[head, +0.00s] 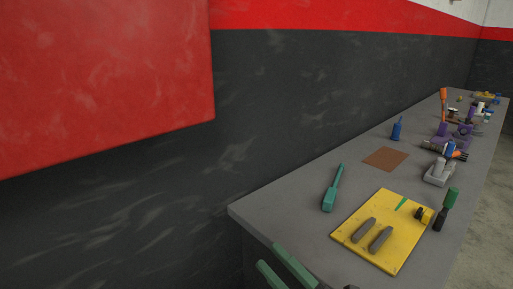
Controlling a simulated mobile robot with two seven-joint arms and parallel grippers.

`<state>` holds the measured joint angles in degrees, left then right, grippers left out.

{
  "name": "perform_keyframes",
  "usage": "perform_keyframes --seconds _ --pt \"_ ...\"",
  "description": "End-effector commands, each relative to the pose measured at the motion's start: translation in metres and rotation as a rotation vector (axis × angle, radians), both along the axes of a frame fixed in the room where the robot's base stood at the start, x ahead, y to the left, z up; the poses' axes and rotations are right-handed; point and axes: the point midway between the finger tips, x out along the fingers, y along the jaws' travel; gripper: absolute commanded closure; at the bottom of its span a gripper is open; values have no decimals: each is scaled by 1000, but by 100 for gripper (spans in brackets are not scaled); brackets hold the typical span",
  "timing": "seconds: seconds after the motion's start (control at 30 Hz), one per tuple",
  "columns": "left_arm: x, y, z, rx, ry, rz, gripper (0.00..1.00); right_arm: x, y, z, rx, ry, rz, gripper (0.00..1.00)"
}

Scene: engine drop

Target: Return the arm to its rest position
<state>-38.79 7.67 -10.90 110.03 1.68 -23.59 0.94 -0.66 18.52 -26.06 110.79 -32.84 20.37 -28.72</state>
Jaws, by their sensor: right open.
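My right gripper (279,264) shows at the bottom edge as two green fingers with a gap between them. It is open, and I see nothing between the fingers. It is at the near left end of the grey workbench (282,208), and most of its arm is outside the picture. I cannot tell its height over the bench. My left gripper is not in view.
On the bench are a green tool (333,190), a yellow board (385,262) with dark grey bars, a brown mat (386,158), a blue item (397,129) and several tools farther back. A large red panel (100,80) fills the upper left.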

Motion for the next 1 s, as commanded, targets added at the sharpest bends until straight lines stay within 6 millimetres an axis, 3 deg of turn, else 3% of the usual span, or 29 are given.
perform_keyframes --seconds 0.03,0.17,0.3,0.4,0.5,0.6,1.0 --pt "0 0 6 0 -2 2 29 6 -18 -30 97 205 -59 31" --pt "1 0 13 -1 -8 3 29 0 -64 -117 344 683 -218 31" --pt "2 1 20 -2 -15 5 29 -43 -101 -207 578 1105 -387 31" --pt "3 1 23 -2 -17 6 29 -83 -117 -255 713 1335 -494 31" --pt "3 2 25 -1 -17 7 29 -119 -126 -287 812 1496 -580 31" --pt "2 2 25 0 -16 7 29 -142 -131 -305 874 1591 -635 31" --pt "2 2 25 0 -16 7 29 -142 -131 -305 874 1591 -635 31"
